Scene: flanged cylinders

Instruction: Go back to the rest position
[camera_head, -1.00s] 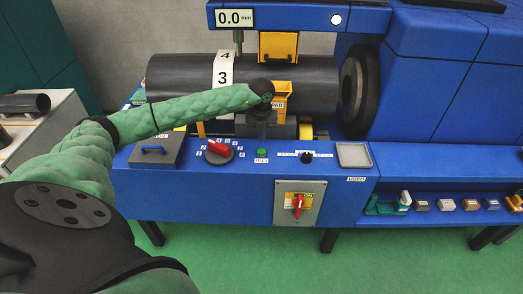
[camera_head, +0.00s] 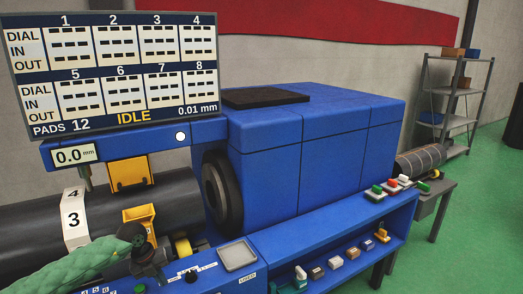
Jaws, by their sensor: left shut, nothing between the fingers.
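My left arm, in green sleeving, comes in at the lower left. My left gripper (camera_head: 150,266) is dark, shut and empty, and hangs over the front of the blue machine, in front of the dark cylinder (camera_head: 110,205). Its fingertips are small and hard to make out. The cylinder lies on the machine with a white strip numbered 3 and 4 around it. A yellow part (camera_head: 140,217) is just behind the gripper. My right gripper is not in view.
A display board (camera_head: 115,70) reading IDLE stands above the blue machine (camera_head: 310,150). Several small blocks lie on the blue shelf (camera_head: 345,262) at the front. Another cylinder (camera_head: 420,158) rests on a stand at the right. A grey rack (camera_head: 450,105) is behind it. Green floor is clear at the right.

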